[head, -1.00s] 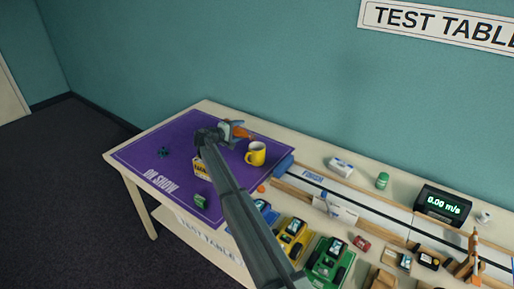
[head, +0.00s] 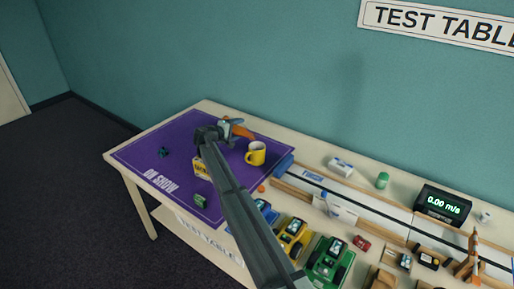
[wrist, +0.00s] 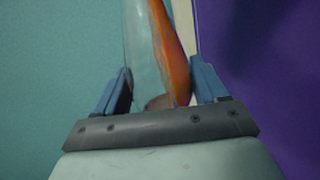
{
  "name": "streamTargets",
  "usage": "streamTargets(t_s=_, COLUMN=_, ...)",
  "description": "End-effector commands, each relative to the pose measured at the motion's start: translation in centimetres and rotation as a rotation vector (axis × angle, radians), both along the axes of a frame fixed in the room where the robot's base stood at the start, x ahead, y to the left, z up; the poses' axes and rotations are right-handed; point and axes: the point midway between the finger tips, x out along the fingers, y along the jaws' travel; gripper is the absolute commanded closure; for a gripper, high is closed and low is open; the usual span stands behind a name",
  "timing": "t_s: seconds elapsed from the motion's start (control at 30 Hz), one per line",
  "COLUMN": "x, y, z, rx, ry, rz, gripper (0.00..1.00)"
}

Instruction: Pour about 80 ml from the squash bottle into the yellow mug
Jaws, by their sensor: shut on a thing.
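The squash bottle (head: 241,131) is a clear bottle with orange liquid, held tilted above the purple mat, its lower-right end pointing toward the mug. The yellow mug (head: 257,156) stands upright on the mat, just right of and below the bottle. My gripper (head: 226,128) is shut on the bottle. In the wrist view the bottle (wrist: 172,52) sits between the two blue fingers (wrist: 165,88), with the orange liquid lying along its right side. The inside of the mug is too small to read, and I cannot see any stream of liquid.
The purple mat (head: 140,152) carries a small dark item (head: 164,152), a green item (head: 200,201) and a yellow box (head: 201,168) partly behind my arm. Toy cars (head: 293,230), a track (head: 345,197) and a speed display (head: 443,203) fill the table's right side.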

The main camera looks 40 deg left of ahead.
Motion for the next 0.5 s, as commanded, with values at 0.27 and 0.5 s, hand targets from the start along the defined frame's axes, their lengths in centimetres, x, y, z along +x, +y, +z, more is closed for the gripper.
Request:
streamTargets(t_s=0.27, x=0.01, y=-0.01, z=0.23, rx=0.017, ry=-0.003, rz=-0.001, gripper=0.65)
streamTargets(t_s=0.5, x=0.00, y=-0.07, z=0.43, rx=0.035, ry=-0.005, rz=0.000, gripper=0.65)
